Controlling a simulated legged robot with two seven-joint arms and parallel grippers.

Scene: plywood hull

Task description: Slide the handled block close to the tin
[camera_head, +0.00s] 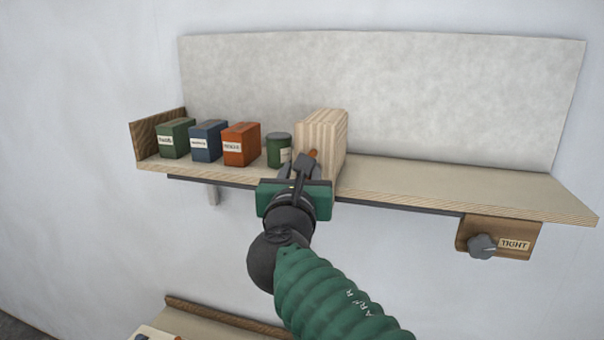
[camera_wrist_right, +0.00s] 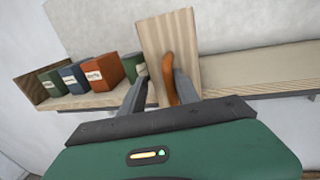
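The handled block (camera_head: 322,130) is a tall, pale striped wooden block standing upright on the shelf. Its orange-brown handle (camera_wrist_right: 168,76) faces me; in the head view only a bit of the handle (camera_head: 313,153) shows. The tin (camera_head: 279,147) is a green cylinder with a pale label, just left of the block. In the wrist view the tin (camera_wrist_right: 141,69) is partly hidden. Any gap between them looks small; I cannot tell if they touch. My right gripper (camera_head: 299,168) is open at the block's front, its fingers (camera_wrist_right: 160,92) either side of the handle. My left gripper is out of view.
Green (camera_head: 175,138), blue (camera_head: 208,141) and orange (camera_head: 241,144) boxes stand left of the tin, by a wooden end panel (camera_head: 146,135). The shelf (camera_head: 440,184) is clear right of the block. A knob (camera_head: 482,246) sits on a bracket below the shelf's right end.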

